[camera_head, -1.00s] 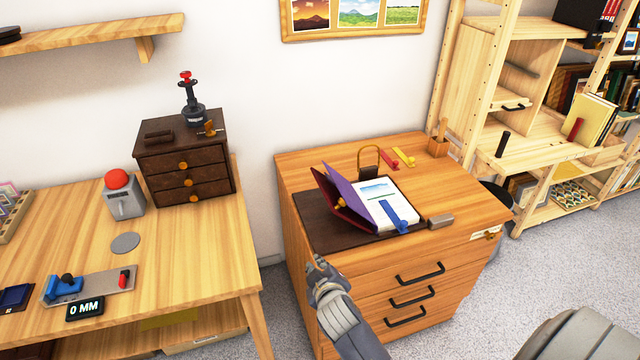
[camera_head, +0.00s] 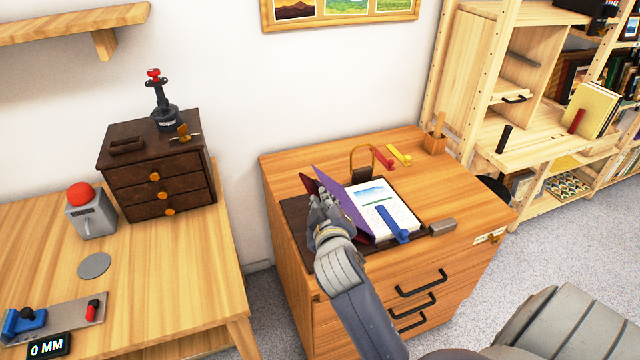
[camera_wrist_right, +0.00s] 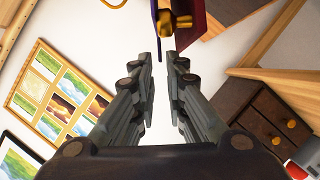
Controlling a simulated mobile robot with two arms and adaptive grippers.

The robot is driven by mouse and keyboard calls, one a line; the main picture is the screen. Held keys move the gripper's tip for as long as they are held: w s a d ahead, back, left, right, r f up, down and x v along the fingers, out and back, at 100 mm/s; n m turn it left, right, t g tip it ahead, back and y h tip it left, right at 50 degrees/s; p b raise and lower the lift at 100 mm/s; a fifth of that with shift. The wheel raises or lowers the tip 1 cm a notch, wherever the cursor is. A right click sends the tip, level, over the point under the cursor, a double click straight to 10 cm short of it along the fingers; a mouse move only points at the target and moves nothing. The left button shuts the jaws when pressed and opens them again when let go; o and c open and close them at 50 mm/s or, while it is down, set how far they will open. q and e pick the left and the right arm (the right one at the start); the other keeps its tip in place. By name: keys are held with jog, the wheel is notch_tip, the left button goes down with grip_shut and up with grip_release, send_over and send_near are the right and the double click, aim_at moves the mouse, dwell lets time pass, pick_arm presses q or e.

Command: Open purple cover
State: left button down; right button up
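The purple cover (camera_head: 347,203) stands tilted up along the left side of a white page block with a landscape picture (camera_head: 378,195) on the cabinet top. A dark red panel (camera_head: 308,184) shows behind its left edge, largely hidden by my gripper. My right gripper (camera_head: 325,207) is at the left side of the cover; contact cannot be told. There the purple edge (camera_wrist_right: 154,18), dark red panel (camera_wrist_right: 191,35) and a gold knob (camera_wrist_right: 174,22) lie beyond the fingertips. My left gripper is not in view.
A blue strip (camera_head: 390,222) lies on the pages. A gold arch (camera_head: 362,150), red piece (camera_head: 383,160) and yellow piece (camera_head: 399,154) sit behind. A grey block (camera_head: 442,228) is at right. A brown drawer box (camera_head: 160,185) stands on the left table.

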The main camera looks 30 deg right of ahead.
aim_at(321, 185)
jog(key=x, duration=0.8)
jog(key=shift+w+d+f, duration=0.3)
jog(key=shift+w+d, duration=0.1)
jog(key=shift+w, duration=0.2)
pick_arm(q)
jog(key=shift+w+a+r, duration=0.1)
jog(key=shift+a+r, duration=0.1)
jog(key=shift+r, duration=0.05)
pick_arm(e)
jog(key=shift+c, duration=0.2)
grip_shut()
